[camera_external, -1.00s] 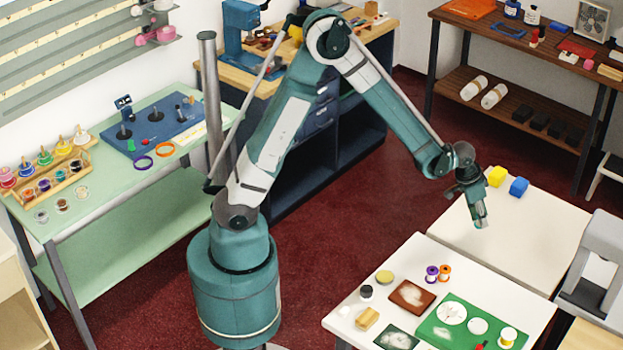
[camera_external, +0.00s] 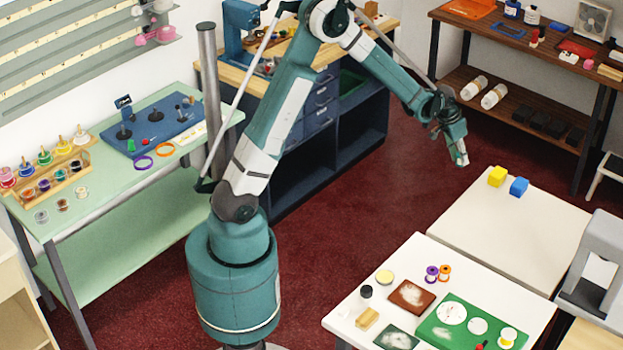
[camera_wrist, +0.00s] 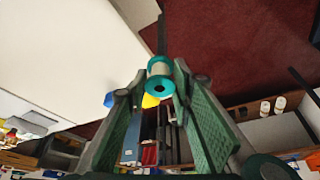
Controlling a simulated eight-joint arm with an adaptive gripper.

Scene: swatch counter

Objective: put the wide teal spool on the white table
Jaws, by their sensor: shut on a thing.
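The teal spool (camera_wrist: 160,80), with teal flanges and a pale winding, sits between the fingertips of my gripper (camera_wrist: 160,75) in the wrist view, and the fingers are shut on it. In the external view my gripper (camera_external: 461,160) hangs in the air, pointing down, with a small pale piece at its tip. The bare white table (camera_external: 500,235) is below and to the right of it, and its pale top (camera_wrist: 65,50) also fills the upper left of the wrist view. The spool is apart from any table.
A yellow block (camera_external: 497,177) and a blue block (camera_external: 519,187) stand at that table's far end. The nearer white table (camera_external: 455,281) carries a green mat (camera_external: 435,330), a brown tray and small spools. A green counter (camera_external: 105,200) stands left. Dark red floor lies between.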

